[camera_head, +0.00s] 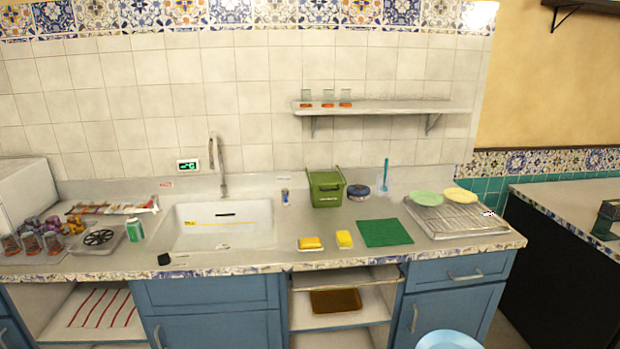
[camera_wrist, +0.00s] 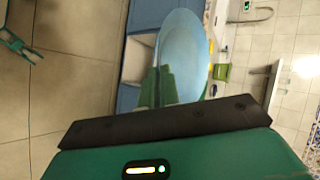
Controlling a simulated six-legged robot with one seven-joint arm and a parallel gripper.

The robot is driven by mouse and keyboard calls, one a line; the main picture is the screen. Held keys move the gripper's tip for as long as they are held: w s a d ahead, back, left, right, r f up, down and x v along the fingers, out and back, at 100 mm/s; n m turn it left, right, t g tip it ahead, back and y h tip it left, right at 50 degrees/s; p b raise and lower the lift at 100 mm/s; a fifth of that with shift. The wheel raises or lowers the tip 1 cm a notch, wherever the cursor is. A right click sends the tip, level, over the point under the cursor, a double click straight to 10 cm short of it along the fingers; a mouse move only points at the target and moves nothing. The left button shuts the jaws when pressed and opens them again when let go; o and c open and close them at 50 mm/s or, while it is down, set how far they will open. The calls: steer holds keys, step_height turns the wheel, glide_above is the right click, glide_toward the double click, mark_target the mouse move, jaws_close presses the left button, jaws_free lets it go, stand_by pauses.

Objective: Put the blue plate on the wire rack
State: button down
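The blue plate (camera_head: 449,341) shows at the bottom edge of the head view, in front of the blue cabinets and partly cut off. In the wrist view the blue plate (camera_wrist: 184,52) is large, and the green fingers of my gripper (camera_wrist: 157,85) are shut on its rim. The plate is in the air, clear of the counter. My gripper is outside the head view. The wire rack (camera_head: 470,222) lies on the right end of the counter, with a pale green plate (camera_head: 426,198) and a yellow plate (camera_head: 460,195) at its back side.
A green bin (camera_head: 326,189) stands behind. The shelf (camera_head: 385,107) with several glasses hangs above. The rack's front part looks free.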

steer(key=w+a+f+m+t+h, duration=0.1)
steer(key=w+a+f+m+h, duration=0.1)
steer(key=w+f, duration=0.55)
steer(key=w+a+f+m+t+h, duration=0.15)
steer(key=w+f, duration=0.35)
steer(key=w, duration=0.6)
steer(key=w+a+f+m+h, duration=0.2)
steer(key=w+a+m+h, duration=0.25)
steer(key=w+a, duration=1.1)
steer(key=s+a+f, duration=0.1)
steer(key=s+f, duration=0.5)
steer(key=shift+s+a+y, duration=0.2)
steer(key=shift+a+y, duration=0.05)
steer(key=shift+y, duration=0.05)
